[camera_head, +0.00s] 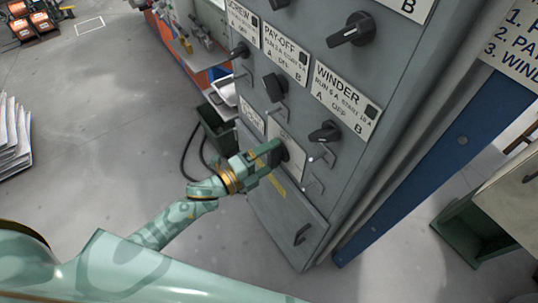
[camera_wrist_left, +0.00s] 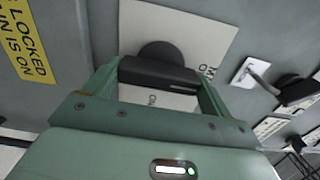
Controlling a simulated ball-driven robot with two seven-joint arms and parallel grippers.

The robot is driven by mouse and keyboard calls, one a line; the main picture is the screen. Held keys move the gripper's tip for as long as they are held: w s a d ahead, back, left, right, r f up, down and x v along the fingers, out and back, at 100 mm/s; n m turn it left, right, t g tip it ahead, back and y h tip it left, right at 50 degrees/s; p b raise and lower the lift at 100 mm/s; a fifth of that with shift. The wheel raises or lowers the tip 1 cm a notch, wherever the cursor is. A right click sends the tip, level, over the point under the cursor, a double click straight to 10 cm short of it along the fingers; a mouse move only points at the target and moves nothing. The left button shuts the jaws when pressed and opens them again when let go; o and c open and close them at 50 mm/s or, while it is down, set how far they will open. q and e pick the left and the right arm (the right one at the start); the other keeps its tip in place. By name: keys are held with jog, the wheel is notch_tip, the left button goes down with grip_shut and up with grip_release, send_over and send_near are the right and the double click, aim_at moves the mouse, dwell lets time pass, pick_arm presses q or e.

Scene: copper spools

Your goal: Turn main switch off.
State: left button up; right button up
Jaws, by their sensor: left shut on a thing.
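The main switch (camera_wrist_left: 158,72) is a black rotary knob with a bar handle on a pale plate (camera_wrist_left: 205,30). In the wrist view its bar lies across the picture between my two fingers. My left gripper (camera_wrist_left: 157,88) is shut on the bar, one finger at each end. In the head view my left gripper (camera_head: 276,158) is at the lower part of the grey cabinet (camera_head: 290,220), and its fingers hide most of the knob. Part of the plate (camera_head: 296,157) shows beside them. My right gripper is not in view.
Other black knobs, labelled winder (camera_head: 325,132) and pay-off (camera_head: 275,87), sit above on the cabinet. A small metal lever (camera_head: 321,153) is close right of my gripper. A dark bin (camera_head: 218,128) and cables are at the cabinet's left. Open floor (camera_head: 110,120) lies left.

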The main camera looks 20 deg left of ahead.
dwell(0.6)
pick_arm(q)
jog(key=o, duration=0.9)
jog(key=shift+c, duration=0.2)
jog(key=v, duration=1.6)
jog(key=shift+a, duration=0.2)
jog(key=shift+s+f, duration=0.1)
jog(key=shift+s, duration=0.05)
